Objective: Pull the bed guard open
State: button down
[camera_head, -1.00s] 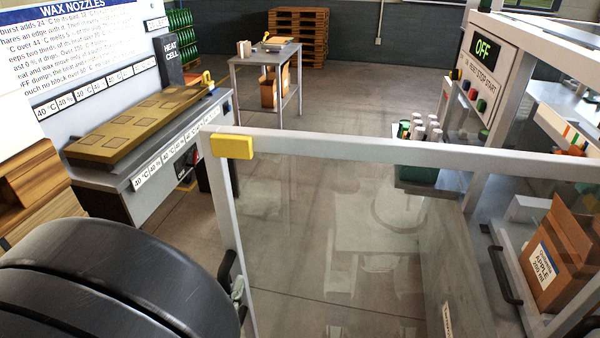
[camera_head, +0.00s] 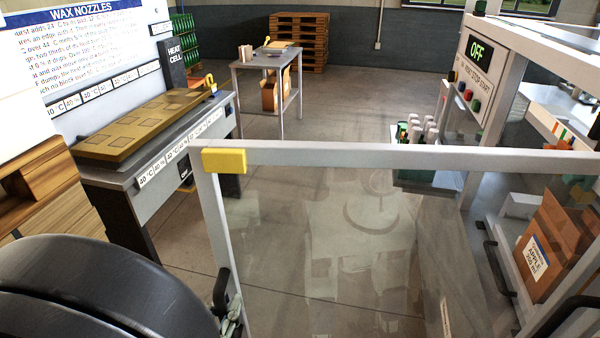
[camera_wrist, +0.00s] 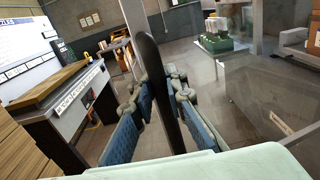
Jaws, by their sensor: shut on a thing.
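The bed guard (camera_head: 330,260) is a clear panel in a pale grey frame, with a yellow block (camera_head: 224,161) at its upper left corner. It stands swung out from the machine at the right. Its black handle (camera_head: 220,290) is on the near left post. My gripper (camera_head: 233,318) is at this handle, partly hidden behind my dark arm in the head view. In the wrist view the blue-padded fingers of my gripper (camera_wrist: 159,92) are closed on both sides of the black handle (camera_wrist: 154,62).
A grey bench (camera_head: 150,175) with a brass-coloured plate stands at the left, close to the guard's post. The machine's OFF panel (camera_head: 475,75) and a cardboard box (camera_head: 550,250) are at the right. Open floor (camera_head: 350,110) lies beyond the guard.

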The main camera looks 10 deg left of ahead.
jog(key=c, duration=2)
grip_release()
jog(key=shift+o, duration=0.2)
jog(key=s, duration=1.2)
jog(key=shift+a, duration=0.3)
